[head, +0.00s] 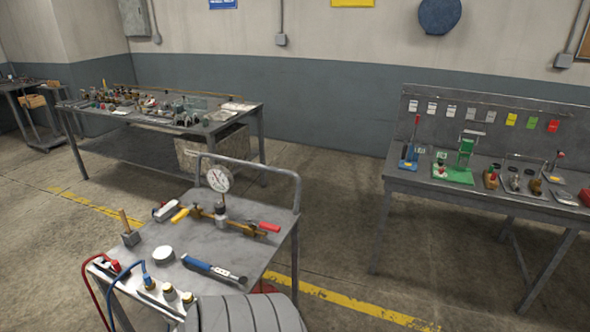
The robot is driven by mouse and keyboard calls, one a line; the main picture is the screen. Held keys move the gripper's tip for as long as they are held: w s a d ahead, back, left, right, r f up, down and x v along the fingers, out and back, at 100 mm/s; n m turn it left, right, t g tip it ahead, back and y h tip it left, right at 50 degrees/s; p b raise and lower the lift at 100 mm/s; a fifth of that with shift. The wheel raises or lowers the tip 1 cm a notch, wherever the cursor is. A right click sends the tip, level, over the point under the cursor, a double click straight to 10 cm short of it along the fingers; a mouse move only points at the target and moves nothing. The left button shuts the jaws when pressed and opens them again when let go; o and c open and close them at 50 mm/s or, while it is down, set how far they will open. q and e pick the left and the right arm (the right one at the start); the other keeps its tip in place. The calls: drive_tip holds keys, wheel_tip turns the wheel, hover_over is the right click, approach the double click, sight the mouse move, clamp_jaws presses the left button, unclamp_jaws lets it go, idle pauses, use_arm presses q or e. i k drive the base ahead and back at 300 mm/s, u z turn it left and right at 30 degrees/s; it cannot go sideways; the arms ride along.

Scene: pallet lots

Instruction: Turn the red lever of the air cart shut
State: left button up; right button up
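The air cart (215,255) stands in the lower middle of the head view, a grey metal top with a tubular rail at its back. A brass pipe assembly (240,225) lies across it, with a round white dial gauge (219,180) upright on it. The red lever (269,227) is at the pipe's right end and looks roughly in line with the pipe. A yellow lever (180,215) is at the left end. The exact valve position is too small to tell. Neither of my grippers is in view.
A blue-handled tool (213,269), a white round cap (163,254) and a wooden-handled block (130,235) lie on the cart. Red and blue hoses (110,300) hang at its front left. A cluttered bench (170,146) stands behind left, another bench (440,187) at right. Floor between them is clear.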

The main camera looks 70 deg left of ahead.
sight(270, 227)
drive_tip(key=u, duration=0.5)
drive_tip(key=i, duration=0.95)
drive_tip(key=u, duration=0.8)
